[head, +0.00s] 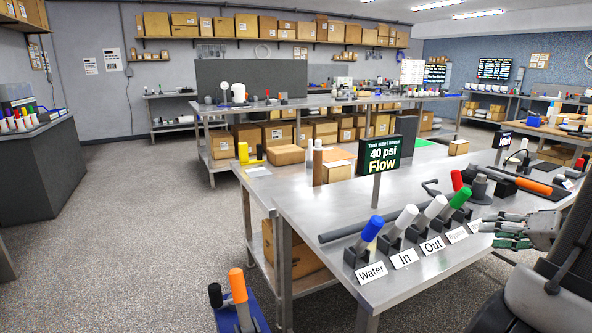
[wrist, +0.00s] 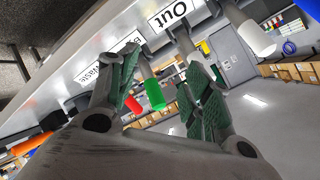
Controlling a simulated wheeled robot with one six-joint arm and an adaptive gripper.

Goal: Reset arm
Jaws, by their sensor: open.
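My gripper (head: 492,234) is at the right of the head view, beside the front edge of the metal bench (head: 330,207). It is open and holds nothing. In the wrist view its two green-padded fingers (wrist: 163,92) are spread apart, with a green-tipped handle (wrist: 155,95) showing in the gap between them. I cannot tell how far beyond the fingers this handle is. A red-tipped handle (wrist: 134,105) shows near the left finger. On the bench stand a blue-tipped handle (head: 372,228), white-tipped handles (head: 405,217) and a green-tipped handle (head: 460,197).
Labels, including Water (head: 371,271) and Out (head: 432,245), line the bench front. A dark "40 psi Flow" sign (head: 383,157) stands behind the handles. An orange-tipped handle (head: 237,285) stands at the lower front. The speckled floor at left is clear.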

